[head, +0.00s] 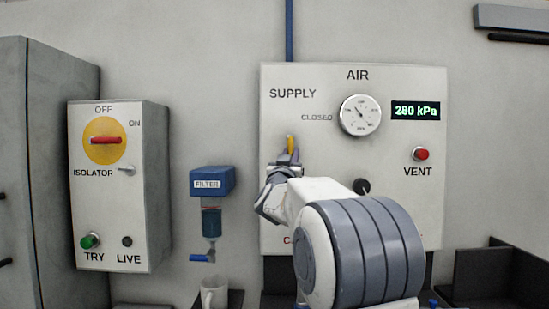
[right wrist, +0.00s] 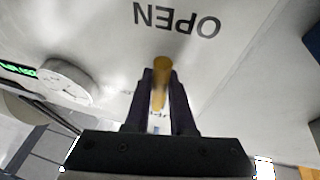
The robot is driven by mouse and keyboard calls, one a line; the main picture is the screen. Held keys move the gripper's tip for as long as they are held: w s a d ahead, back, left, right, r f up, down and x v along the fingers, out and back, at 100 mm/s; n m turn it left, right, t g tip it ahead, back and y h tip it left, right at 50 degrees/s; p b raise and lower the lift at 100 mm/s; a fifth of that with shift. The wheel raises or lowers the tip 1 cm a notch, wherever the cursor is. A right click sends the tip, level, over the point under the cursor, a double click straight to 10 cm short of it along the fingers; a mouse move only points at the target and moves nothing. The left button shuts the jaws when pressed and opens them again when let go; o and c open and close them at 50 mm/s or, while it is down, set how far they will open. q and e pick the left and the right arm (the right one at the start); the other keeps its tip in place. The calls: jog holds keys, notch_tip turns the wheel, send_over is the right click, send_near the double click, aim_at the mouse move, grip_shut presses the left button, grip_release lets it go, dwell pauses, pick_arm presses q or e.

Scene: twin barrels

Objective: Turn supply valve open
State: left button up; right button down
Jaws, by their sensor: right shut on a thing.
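The supply valve's yellow handle (head: 291,145) shows below the SUPPLY label on the white AIR panel (head: 405,225), standing about upright in the head view. My right gripper (head: 284,172) is shut on this handle and hides its lower part and the valve body. In the right wrist view the yellow handle (right wrist: 162,72) sits between the two dark fingers of my right gripper (right wrist: 162,92). The word OPEN shows upside down on the panel just beyond the handle there. In the head view CLOSED is printed to the right of the handle. My left gripper is not in view.
The panel has a round gauge (head: 360,116), a display (head: 416,111) reading 280 kPa and a red VENT button (head: 421,154). A blue filter (head: 211,183) hangs to the left, above a white mug (head: 214,292). The isolator box (head: 118,225) is farther left.

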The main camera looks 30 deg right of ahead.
dwell(0.3)
jog(key=c, duration=0.8)
grip_release()
jog(key=shift+o, duration=0.2)
jog(key=b+v, duration=0.2)
jog(key=v, duration=0.8)
jog(key=shift+a, duration=0.15)
jog(key=shift+s+f, duration=0.1)
